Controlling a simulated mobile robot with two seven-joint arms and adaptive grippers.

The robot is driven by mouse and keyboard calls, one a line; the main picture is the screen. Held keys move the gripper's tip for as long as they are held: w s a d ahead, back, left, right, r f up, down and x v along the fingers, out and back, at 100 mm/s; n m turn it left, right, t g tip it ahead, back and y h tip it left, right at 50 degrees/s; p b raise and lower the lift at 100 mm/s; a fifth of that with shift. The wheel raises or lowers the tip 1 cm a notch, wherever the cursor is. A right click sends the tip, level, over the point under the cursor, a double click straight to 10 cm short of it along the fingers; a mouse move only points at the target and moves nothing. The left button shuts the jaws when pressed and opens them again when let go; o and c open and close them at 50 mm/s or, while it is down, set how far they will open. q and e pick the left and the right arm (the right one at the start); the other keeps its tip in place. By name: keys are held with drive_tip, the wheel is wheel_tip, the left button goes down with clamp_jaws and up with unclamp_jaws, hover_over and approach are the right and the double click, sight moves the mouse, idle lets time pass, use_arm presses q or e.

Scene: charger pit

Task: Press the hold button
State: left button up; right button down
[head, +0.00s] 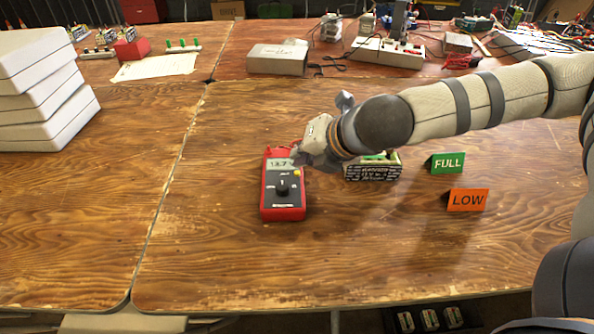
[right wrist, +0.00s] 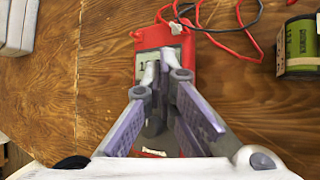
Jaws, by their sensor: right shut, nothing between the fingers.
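A red multimeter (head: 283,212) lies flat on the wooden table, with a grey display, a dark dial (head: 283,187) and a small yellow button (head: 296,172) on its face. It also shows in the right wrist view (right wrist: 178,42), where my fingers cover much of its face. My right gripper (head: 299,158) is shut and empty, with its fingertips over the upper right of the meter, by the display. In the right wrist view, the fingertips (right wrist: 160,66) overlap the display; whether they touch it I cannot tell. The button is hidden there. My left gripper is out of view.
A green-topped battery pack (head: 372,172) stands just right of the meter, behind my wrist. Green FULL (head: 447,163) and orange LOW (head: 467,200) signs stand further right. White boxes (head: 40,95) are stacked at left. Red and black leads (right wrist: 235,40) run beyond the meter. The table front is clear.

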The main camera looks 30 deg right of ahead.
sight(301, 173)
idle(0.7)
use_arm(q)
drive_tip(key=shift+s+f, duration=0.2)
use_arm(e)
drive_tip(key=shift+f, duration=0.45)
use_arm(q)
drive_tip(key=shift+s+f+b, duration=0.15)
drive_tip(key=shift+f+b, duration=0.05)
drive_tip(key=shift+b, duration=0.1)
use_arm(e)
drive_tip(key=shift+f, duration=0.4)
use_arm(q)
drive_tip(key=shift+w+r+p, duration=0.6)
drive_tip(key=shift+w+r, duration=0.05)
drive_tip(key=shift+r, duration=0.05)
use_arm(e)
drive_tip(key=shift+r, duration=0.85)
wheel_tip(301, 173, up, 3)
drive_tip(key=shift+r+p, duration=0.1)
drive_tip(key=shift+p, duration=0.75)
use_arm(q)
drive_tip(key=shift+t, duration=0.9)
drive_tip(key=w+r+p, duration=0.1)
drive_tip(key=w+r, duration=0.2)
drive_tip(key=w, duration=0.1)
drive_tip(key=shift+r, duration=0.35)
use_arm(e)
wheel_tip(301, 173, up, 2)
